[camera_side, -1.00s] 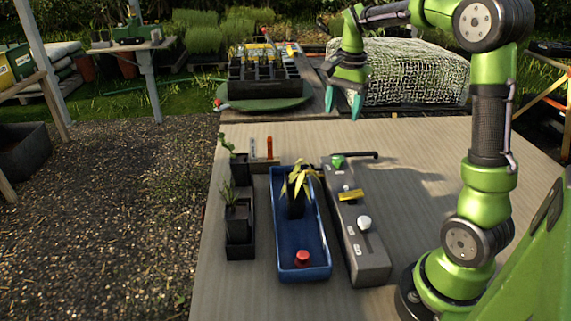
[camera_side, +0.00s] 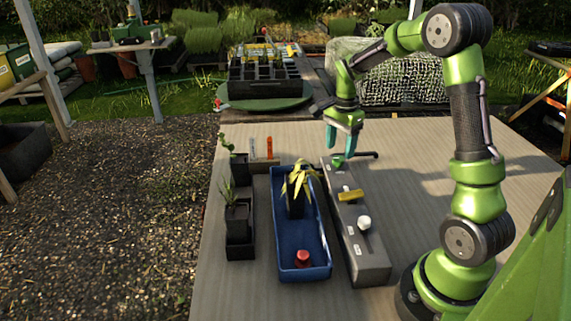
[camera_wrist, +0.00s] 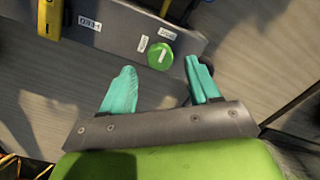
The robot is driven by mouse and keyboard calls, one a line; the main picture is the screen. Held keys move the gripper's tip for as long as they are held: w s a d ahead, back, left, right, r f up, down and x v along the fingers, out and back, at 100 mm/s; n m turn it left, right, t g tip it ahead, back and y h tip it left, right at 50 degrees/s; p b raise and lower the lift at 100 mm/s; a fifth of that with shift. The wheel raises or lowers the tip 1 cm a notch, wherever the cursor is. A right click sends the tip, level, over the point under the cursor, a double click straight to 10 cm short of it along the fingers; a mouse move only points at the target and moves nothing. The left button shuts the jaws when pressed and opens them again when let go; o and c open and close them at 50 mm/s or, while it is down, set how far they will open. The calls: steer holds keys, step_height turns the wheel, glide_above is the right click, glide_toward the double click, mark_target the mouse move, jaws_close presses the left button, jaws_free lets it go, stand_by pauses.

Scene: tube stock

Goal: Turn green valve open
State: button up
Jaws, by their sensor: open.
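The green valve (camera_wrist: 161,55) is a round knob with a pale mark on top, set in the grey panel (camera_wrist: 118,25) between small white labels. In the side view the valve (camera_side: 338,160) is at the far end of the long grey panel (camera_side: 368,262), partly covered by my fingers. My gripper (camera_side: 343,147) points down just above the valve. In the wrist view my gripper (camera_wrist: 163,78) is open, with its teal fingers apart. The valve lies between and just beyond the fingertips. Contact cannot be told.
A yellow handle (camera_side: 350,195) and a white knob (camera_side: 364,222) sit nearer on the panel. A dark pipe (camera_side: 362,154) sticks out at its far end. Left of it stand a blue tray (camera_side: 288,268) with a potted plant and red knob, and black pots. The table's right is clear.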

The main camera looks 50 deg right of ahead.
mark_target(339, 158)
steer(key=shift+f, duration=1.7)
steer(key=c, duration=1)
steer(key=shift+c, duration=0.2)
